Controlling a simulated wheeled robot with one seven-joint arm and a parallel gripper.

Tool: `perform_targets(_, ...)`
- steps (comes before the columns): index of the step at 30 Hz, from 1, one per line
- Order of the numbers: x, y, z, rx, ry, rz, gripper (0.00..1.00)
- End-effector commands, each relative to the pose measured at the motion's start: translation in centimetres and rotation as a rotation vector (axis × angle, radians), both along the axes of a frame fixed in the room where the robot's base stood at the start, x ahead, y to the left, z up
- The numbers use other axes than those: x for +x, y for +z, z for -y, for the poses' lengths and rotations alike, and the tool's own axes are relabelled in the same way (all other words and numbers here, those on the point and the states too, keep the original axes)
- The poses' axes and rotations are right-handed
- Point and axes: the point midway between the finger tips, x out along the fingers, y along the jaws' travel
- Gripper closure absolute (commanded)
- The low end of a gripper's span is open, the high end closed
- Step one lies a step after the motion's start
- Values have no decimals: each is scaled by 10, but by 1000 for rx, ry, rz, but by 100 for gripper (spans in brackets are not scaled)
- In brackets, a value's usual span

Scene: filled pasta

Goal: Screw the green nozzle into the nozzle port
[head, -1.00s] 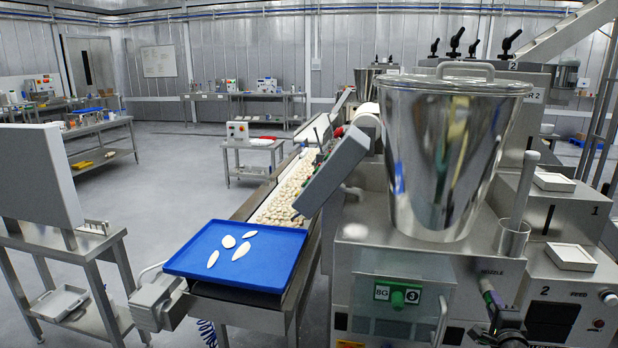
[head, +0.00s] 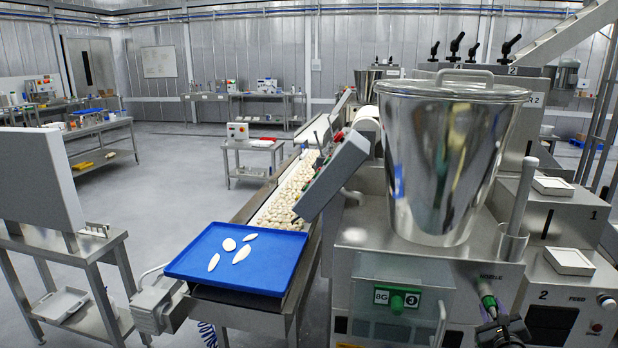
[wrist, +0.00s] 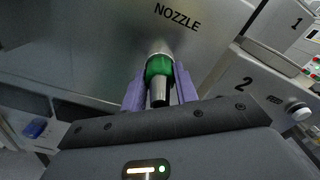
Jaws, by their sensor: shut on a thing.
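The green nozzle (wrist: 159,68) has a green band and a metal tip, and sits between my purple gripper fingers (wrist: 160,92) in the wrist view. My gripper is shut on it. Its far end meets a metal collar, the nozzle port (wrist: 159,50), on the machine face under the NOZZLE label. How deep the nozzle sits in the port cannot be told. In the head view the green nozzle (head: 487,292) shows small below the same label, with my dark gripper (head: 497,318) in front, partly cut off by the frame edge.
A steel hopper (head: 445,160) stands above on the machine. A metal cup with a rod (head: 521,200) is close above the port. A blue tray (head: 238,258) lies on the conveyor.

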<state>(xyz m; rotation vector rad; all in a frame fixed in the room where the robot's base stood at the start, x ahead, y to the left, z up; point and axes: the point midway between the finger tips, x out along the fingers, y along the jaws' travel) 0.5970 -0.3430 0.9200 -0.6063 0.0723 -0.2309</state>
Motion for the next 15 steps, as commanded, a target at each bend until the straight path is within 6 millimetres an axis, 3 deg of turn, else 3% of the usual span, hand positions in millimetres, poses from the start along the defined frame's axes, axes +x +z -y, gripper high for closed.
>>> perform_targets(8, 0, 0, -1, 24, 1, 6, 98)
perform_targets(15, 0, -1, 0, 336, 1, 83, 98)
